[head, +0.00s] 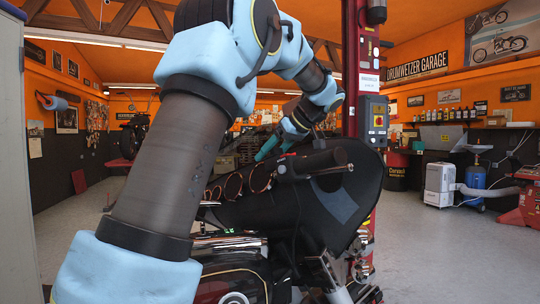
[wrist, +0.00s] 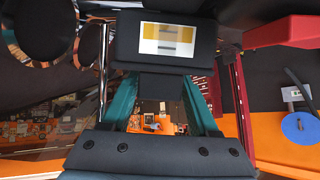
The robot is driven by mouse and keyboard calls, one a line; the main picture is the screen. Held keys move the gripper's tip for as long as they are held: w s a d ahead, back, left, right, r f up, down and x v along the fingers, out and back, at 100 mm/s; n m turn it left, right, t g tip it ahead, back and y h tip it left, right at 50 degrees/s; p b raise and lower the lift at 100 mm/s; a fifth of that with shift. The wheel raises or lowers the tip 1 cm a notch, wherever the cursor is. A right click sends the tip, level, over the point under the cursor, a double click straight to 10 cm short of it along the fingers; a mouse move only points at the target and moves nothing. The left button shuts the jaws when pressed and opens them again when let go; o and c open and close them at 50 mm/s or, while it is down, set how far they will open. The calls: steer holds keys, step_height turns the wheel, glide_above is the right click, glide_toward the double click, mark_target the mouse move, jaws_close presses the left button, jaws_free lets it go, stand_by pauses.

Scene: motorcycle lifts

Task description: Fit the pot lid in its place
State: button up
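In the wrist view my gripper (wrist: 160,88) has its two teal fingers either side of a small dark block, which looks like the pot lid (wrist: 160,86). The block fills the gap between the fingertips. Just beyond it is a wider black box, apparently the pot (wrist: 125,42), with a pale window banded in yellow and grey. I cannot tell whether block and box touch. In the head view my gripper (head: 262,156) reaches down over the motorcycle's handlebar area; lid and pot cannot be made out there.
The dark motorcycle (head: 345,205) stands below my arm. Several red-rimmed round parts (head: 260,177) sit left of the gripper, close by. A black cylinder (head: 318,161) lies just right of it. A red lift post (head: 350,70) rises behind. Open floor (head: 430,260) is at the right.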

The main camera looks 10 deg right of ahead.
steer(key=o, duration=0.3)
steer(key=v, duration=1.1)
steer(key=shift+w, duration=0.15)
stand_by(0.4)
